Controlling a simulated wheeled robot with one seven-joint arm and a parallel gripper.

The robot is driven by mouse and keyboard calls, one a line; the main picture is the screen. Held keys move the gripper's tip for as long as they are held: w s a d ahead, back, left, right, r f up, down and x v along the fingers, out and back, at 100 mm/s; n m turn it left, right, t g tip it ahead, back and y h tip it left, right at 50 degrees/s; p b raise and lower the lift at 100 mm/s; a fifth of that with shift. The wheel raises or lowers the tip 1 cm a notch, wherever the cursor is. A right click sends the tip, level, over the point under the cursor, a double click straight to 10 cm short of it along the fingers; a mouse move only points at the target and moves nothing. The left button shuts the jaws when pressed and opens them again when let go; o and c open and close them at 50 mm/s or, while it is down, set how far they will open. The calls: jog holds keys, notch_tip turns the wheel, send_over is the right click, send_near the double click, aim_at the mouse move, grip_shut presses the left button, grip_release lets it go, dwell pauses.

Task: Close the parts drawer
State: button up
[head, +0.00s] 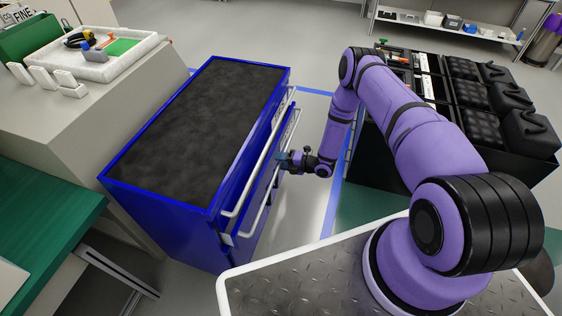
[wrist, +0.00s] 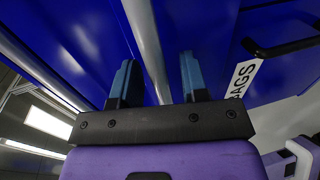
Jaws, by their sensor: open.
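A blue cabinet (head: 175,215) with a black top stands left of my arm, its drawer fronts facing right. Long silver handle bars (head: 262,150) run along these fronts. A lower front seems to stand out a little past the upper one, but I cannot tell how far. My gripper (head: 283,160) is at the handles, around the middle of their length. In the wrist view my gripper (wrist: 158,62) is open, with a silver bar (wrist: 148,45) running between its two fingers. Neither finger clearly touches the bar. A blue front carries a white label (wrist: 243,78) reading "BAGS".
A black handle (wrist: 285,45) sticks out beside the label. A grey counter with a white tray (head: 105,55) and a green-topped bench (head: 40,215) lie left of the cabinet. Black bins (head: 465,95) stand right of my arm. Open floor (head: 305,200) lies between cabinet and arm.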

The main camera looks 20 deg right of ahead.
aim_at(272, 159)
jog(key=shift+c, duration=0.2)
grip_shut()
jog(key=shift+r+x, duration=0.2)
jog(key=shift+x, duration=0.75)
jog(key=shift+r+x, duration=0.15)
jog(key=shift+x, duration=0.85)
jog(key=shift+d, duration=0.1)
jog(key=shift+o, duration=0.2)
grip_release()
jog(key=v, duration=1)
jog(key=shift+s+d, duration=0.25)
jog(key=shift+r, duration=0.1)
